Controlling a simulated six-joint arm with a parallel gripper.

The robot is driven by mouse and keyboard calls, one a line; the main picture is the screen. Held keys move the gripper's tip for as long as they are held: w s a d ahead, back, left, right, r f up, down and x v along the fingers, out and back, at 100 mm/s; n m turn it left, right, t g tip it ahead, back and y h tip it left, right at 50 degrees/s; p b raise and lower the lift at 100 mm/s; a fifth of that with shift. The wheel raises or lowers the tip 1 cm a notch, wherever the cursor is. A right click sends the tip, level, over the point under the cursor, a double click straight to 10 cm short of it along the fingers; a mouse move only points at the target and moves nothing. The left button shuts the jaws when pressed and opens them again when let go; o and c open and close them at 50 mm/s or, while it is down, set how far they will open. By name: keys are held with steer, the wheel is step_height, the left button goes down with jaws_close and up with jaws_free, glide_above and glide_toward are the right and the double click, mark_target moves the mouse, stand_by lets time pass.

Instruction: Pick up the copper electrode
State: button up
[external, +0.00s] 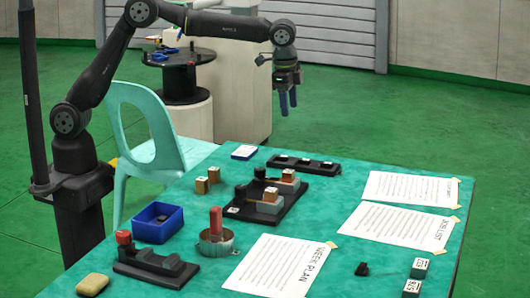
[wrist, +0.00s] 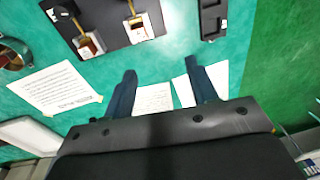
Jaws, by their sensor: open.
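Two copper-coloured blocks sit on grey holders on a black fixture plate (external: 245,213): a front block (external: 270,194) and a back block (external: 288,175). Two more small brownish-copper blocks, one (external: 201,186) and another (external: 214,174), stand on the table left of the plate. I cannot tell which is the copper electrode. My gripper (external: 288,102) hangs above the far side of the table, fingers down, apart from everything. In the wrist view its fingers (wrist: 161,72) are spread with nothing between them. The fixture plate (wrist: 112,20) shows at the top there.
A black rack (external: 303,164) lies behind the plate. A blue box (external: 158,224), a metal cup (external: 217,245) with a red handle and a black device (external: 155,265) stand at front left. Printed sheets (external: 277,268) cover much of the right side. A teal chair (external: 165,155) stands beyond.

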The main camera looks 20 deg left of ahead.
steer(key=s+d+f, duration=0.2)
steer(key=g, duration=0.1)
glide_above(289, 171)
steer(key=shift+y, duration=0.3)
steer(key=f, duration=1.2)
steer(key=shift+d, duration=0.3)
steer(key=shift+s+a+f, duration=0.1)
steer(key=shift+a+f, duration=0.1)
steer(key=shift+f, duration=1.15)
steer(key=shift+a+f, duration=0.15)
steer(key=shift+f, duration=1.2)
steer(key=shift+r, duration=0.1)
jaws_close()
